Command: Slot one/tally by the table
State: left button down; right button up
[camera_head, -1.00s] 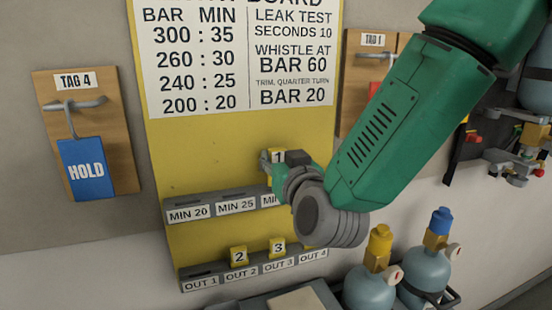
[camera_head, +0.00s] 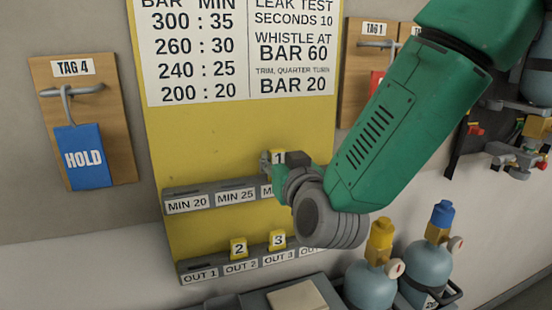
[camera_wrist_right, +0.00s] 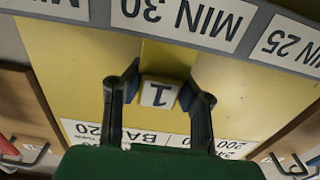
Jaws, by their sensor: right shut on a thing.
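The yellow tally 1 (camera_head: 279,157) is in my right gripper (camera_head: 272,163), in front of the yellow board (camera_head: 240,140). In the right wrist view, tally 1 (camera_wrist_right: 159,92) sits between the two dark fingers (camera_wrist_right: 158,98), its lower end close to the MIN 30 slot (camera_wrist_right: 180,15) of the upper rail. I cannot tell whether it has entered the slot. In the head view, the gripper hides much of MIN 30 and the rail to its right. Tally 2 (camera_head: 239,248) and tally 3 (camera_head: 278,240) stand in the lower rail at OUT 2 and OUT 3. My left gripper is out of view.
The upper rail shows MIN 20 (camera_head: 186,205) and MIN 25 (camera_head: 236,195). A blue HOLD tag (camera_head: 84,158) hangs left on the TAG 4 board (camera_head: 120,130). Cylinders with a yellow valve (camera_head: 380,235) and a blue valve (camera_head: 441,218) stand below right.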

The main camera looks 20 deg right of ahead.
jog(key=shift+f+b, duration=0.5)
jog(key=shift+f, duration=0.2)
jog(key=o, duration=1)
jog(key=shift+r, duration=0.1)
jog(key=s, duration=0.7)
jog(key=shift+s+d, duration=0.1)
jog(key=shift+s, duration=0.1)
